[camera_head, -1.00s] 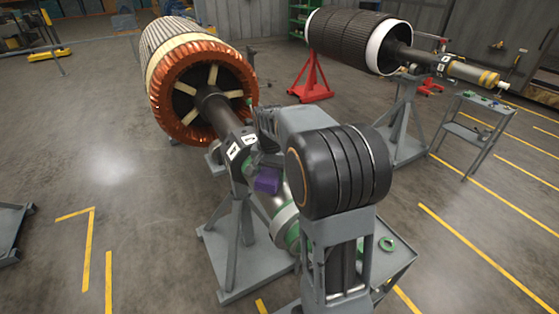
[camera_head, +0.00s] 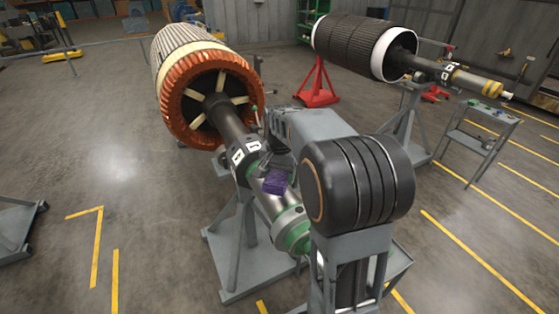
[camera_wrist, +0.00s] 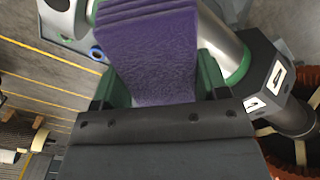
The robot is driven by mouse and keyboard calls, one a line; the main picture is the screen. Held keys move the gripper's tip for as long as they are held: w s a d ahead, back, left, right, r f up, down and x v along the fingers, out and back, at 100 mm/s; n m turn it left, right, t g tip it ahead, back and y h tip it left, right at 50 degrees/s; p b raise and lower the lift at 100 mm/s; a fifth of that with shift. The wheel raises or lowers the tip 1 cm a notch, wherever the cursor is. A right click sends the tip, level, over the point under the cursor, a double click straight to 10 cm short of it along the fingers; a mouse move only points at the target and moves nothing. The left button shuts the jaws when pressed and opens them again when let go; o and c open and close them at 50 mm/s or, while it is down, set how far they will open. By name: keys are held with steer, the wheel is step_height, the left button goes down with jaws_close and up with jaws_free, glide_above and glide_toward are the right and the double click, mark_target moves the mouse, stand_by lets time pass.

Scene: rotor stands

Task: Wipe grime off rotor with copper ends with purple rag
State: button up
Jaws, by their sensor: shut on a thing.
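The rotor with copper ends (camera_head: 178,112) lies on a grey stand (camera_head: 236,255), its orange copper end ring and spokes facing me. Its shaft (camera_head: 292,215) runs toward the lower right, with a shiny metal section and a green band. My gripper (camera_wrist: 155,92) is shut on the purple rag (camera_wrist: 152,55), which fills the space between the green fingers. In the head view the rag (camera_head: 275,183) is over the shiny shaft section, close to it; I cannot tell whether it touches. My arm hides part of the shaft. Any grime is too small to make out.
A second rotor (camera_head: 352,42) with a dark body and white end ring rests on stands at the back right. A small grey side table (camera_head: 480,117) stands at the right. The floor at the left is mostly clear, with a grey cart (camera_head: 18,225) at the edge.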

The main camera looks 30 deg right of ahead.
steer(key=shift+r+p, duration=0.95)
steer(key=shift+r, duration=0.55)
steer(key=shift+f, duration=0.15)
